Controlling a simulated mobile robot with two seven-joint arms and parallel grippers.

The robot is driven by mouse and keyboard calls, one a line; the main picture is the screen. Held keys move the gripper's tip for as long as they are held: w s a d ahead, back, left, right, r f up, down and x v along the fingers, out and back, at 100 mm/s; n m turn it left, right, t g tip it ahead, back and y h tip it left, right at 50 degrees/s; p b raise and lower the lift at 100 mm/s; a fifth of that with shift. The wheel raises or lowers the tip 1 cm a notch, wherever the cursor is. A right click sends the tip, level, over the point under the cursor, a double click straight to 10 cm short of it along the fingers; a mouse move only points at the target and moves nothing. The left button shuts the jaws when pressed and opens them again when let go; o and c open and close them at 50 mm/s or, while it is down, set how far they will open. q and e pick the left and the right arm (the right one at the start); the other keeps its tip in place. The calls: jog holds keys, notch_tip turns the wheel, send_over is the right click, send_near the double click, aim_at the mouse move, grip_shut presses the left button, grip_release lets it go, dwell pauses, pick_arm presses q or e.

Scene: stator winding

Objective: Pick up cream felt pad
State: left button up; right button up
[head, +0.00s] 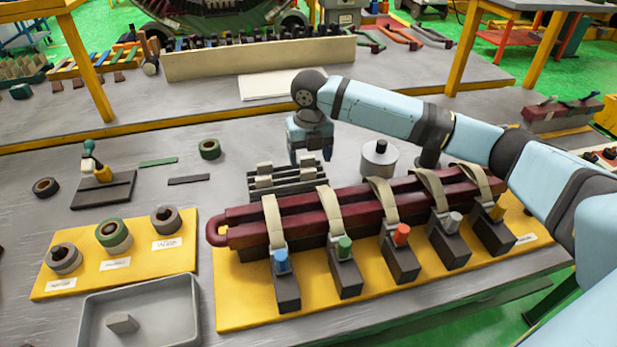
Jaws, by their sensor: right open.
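Several cream felt pads (264,169) stand in a dark slotted rack (290,192) behind the maroon coil bars, near the middle of the table. My right gripper (310,157) points down over the right part of this rack, close to the pads there. Its jaws are open, with one finger on each side of a pad's top as seen from here. I cannot tell whether the fingers touch it. My left gripper is not in view.
The maroon coil bars (300,208), strapped on a yellow board (235,300), lie in front of the rack. A grey metal cylinder (378,160) stands to its right. A grey tray (92,312) with a small block is front left.

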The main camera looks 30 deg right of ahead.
aim_at(309, 171)
notch_tip(309, 171, down, 5)
jog(key=shift+w+r+b, duration=0.1)
jog(key=shift+w+b, duration=0.05)
jog(key=shift+b, duration=0.15)
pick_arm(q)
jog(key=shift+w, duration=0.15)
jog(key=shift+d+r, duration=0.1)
pick_arm(e)
jog(key=shift+c, duration=0.4)
jog(key=c, duration=0.9)
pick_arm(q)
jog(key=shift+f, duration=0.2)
